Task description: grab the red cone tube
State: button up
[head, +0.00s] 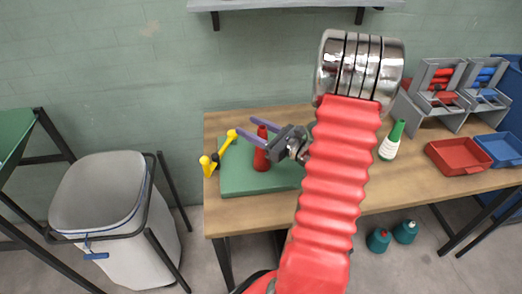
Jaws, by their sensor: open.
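The red cone tube (261,158) stands upright on a green mat (237,182) near the left end of the wooden table. My gripper (251,128) is open. Its two purple fingers point left, one passing behind or over the upper part of the cone and the other just in front of or beside it. I cannot tell how deep the cone sits between them or whether they touch it. My red arm hides the right part of the mat.
A green-topped white bottle (391,141), a red tray (458,156), a blue tray (499,149) and grey racks (427,88) are to the right. A bin (95,195) stands left of the table.

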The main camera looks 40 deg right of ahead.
jog(key=shift+c, duration=0.3)
grip_shut()
dwell(0.3)
